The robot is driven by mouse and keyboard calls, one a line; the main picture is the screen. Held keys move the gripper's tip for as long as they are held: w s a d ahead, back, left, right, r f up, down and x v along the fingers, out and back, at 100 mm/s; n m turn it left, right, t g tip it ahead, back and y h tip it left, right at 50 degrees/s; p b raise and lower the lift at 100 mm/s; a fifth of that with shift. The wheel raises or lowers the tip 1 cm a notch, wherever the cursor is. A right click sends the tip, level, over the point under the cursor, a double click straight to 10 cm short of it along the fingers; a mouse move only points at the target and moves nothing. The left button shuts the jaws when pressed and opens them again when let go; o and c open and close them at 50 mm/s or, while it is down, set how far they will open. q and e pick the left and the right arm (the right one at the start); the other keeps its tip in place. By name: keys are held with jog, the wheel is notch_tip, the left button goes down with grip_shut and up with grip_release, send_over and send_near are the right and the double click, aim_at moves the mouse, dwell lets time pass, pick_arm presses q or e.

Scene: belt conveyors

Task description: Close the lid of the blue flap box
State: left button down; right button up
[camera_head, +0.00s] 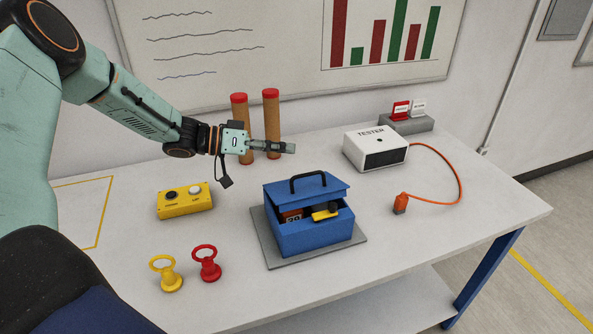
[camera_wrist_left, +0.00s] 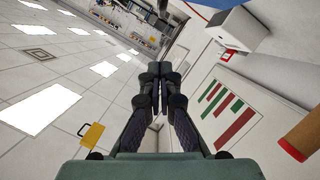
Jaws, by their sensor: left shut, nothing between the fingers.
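The blue flap box (camera_head: 312,238) stands on a grey mat (camera_head: 353,240) near the middle of the table. Its blue lid (camera_head: 328,190), with a black handle on top, is partly open. Through the gap at the front I see a dark item with orange on it and a yellow item (camera_head: 325,214). My left gripper (camera_head: 288,147) is shut and empty, pointing right, above and behind the box and apart from the lid. Its closed fingers also show in the left wrist view (camera_wrist_left: 159,85), where the box is not visible. My right gripper is not in view.
Two brown cylinders with red caps (camera_head: 271,108) stand right behind my left gripper. A yellow button box (camera_head: 185,206) is to the left; yellow (camera_head: 171,280) and red (camera_head: 209,270) ring-topped pieces are front left. A white tester (camera_head: 366,154) with an orange cable (camera_head: 460,185) is back right. The table's front right is clear.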

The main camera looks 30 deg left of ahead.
aim_at(296, 188)
pick_arm(q)
jog(key=d+f, duration=0.1)
jog(key=w+d+f, duration=0.1)
jog(key=f, duration=0.1)
jog(key=shift+d+f+b, duration=0.1)
jog(key=shift+d+b, duration=0.2)
jog(key=shift+b, duration=0.05)
jog(key=shift+s+d+f, duration=0.3)
jog(key=shift+s, duration=0.15)
jog(key=shift+w+a+f, duration=0.1)
jog(key=shift+w+f, duration=0.15)
jog(key=shift+s, duration=0.1)
